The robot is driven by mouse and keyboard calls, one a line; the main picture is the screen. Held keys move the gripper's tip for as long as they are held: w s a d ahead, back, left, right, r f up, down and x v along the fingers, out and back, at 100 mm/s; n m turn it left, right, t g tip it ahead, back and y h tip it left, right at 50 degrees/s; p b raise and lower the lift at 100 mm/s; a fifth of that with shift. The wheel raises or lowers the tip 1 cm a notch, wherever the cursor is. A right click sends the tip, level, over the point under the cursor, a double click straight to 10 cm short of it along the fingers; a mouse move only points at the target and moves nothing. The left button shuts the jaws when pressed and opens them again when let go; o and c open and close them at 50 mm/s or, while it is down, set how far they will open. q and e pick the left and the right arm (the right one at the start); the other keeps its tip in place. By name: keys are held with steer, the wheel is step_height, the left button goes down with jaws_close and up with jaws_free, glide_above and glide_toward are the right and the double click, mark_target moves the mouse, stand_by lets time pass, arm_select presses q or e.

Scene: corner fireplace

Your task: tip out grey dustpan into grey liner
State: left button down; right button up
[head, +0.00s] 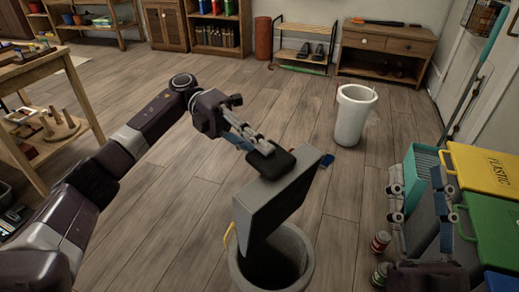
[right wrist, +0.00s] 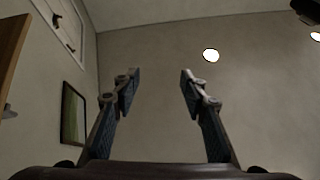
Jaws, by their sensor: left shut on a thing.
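The grey dustpan (head: 282,192) hangs tilted steeply in the head view, its lower end down over the mouth of the grey liner (head: 303,272), a round bin on the floor. My left gripper (head: 262,147) is shut on the dustpan's black handle at its upper end. The dustpan hides part of the liner's rim, and the liner's inside is dark, so I cannot tell what lies in it. My right gripper (head: 418,180) is low at the right, fingers apart; in the right wrist view (right wrist: 160,80) it is open and empty.
A white bin (head: 352,115) stands on the floor beyond. Yellow (head: 488,170) and green (head: 492,222) lidded bins and a teal crate (head: 421,165) crowd the right side. Cans (head: 380,241) stand near my right gripper.

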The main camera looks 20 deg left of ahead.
arm_select(q)
steer(key=shift+r+p, duration=0.3)
steer(key=shift+r, duration=0.6)
steer(key=shift+r+p, duration=0.45)
steer(key=shift+p, duration=0.1)
steer(key=shift+r, duration=0.35)
steer(key=shift+r+p, duration=0.4)
steer(key=shift+p, duration=0.15)
steer(key=shift+r+p, duration=0.3)
steer(key=shift+r, duration=0.15)
steer(key=shift+r+p, duration=0.3)
steer(key=shift+r, duration=0.5)
arm_select(e)
steer(key=d+f+g+h, duration=0.1)
steer(key=f+g+h, duration=0.1)
steer(key=f+g, duration=0.4)
steer(key=d+f+g+h, duration=0.2)
steer(key=f+g, duration=0.4)
steer(key=f, duration=1.1)
steer(key=shift+s+m, duration=0.25)
steer(key=shift+m, duration=0.05)
